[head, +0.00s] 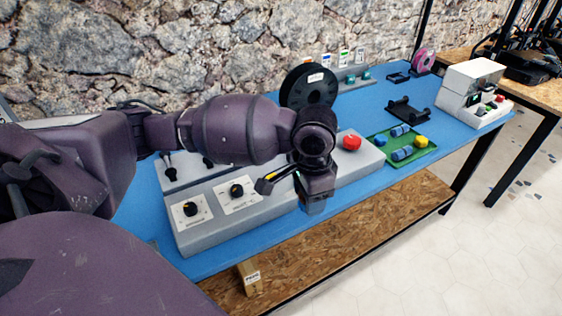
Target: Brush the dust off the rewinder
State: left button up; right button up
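My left arm reaches in from the left over the blue-topped table (215,262). My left gripper (316,200) points down over the front part of a grey control panel (250,213). Its fingers are seen end-on and dark, so I cannot tell whether they are open or shut. No part is clearly recognisable as the rewinder. A large black spool (308,88) stands behind my wrist, partly hidden. I see no clear brush or dust. My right gripper is out of view.
A red button (352,143) is on the panel's right end. A green tray (392,158) holds blue and yellow parts. Beyond are a black holder (407,110), a pink spool (423,60) and a white-grey machine (470,82). A stone wall closes the back; a wooden shelf (345,240) lies below.

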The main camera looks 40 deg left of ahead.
pick_arm(q)
jog(key=m, duration=0.2)
jog(key=a+m, duration=0.1)
jog(key=shift+w+r, duration=0.15)
jog(key=shift+r, duration=0.1)
jog(key=m, duration=0.1)
jog(key=a+m+p, duration=0.1)
jog(key=m, duration=0.1)
jog(key=shift+w+r, duration=0.1)
jog(key=shift+w, duration=0.05)
jog(key=a+m+p, duration=0.1)
jog(key=a+m, duration=0.1)
jog(key=m, duration=0.5)
jog(key=w+a+m+p, duration=0.1)
jog(key=a+m, duration=0.2)
jog(key=m, duration=0.4)
jog(key=w+a+f+m, duration=0.1)
jog(key=a+m, duration=0.1)
jog(key=m, duration=0.5)
jog(key=shift+a+p, duration=0.35)
jog(key=shift+p, duration=0.05)
notch_tip(320, 180, down, 3)
jog(key=shift+f+b, duration=0.1)
jog(key=shift+b, duration=0.95)
jog(key=shift+f+b, duration=0.4)
jog(key=shift+f, duration=0.3)
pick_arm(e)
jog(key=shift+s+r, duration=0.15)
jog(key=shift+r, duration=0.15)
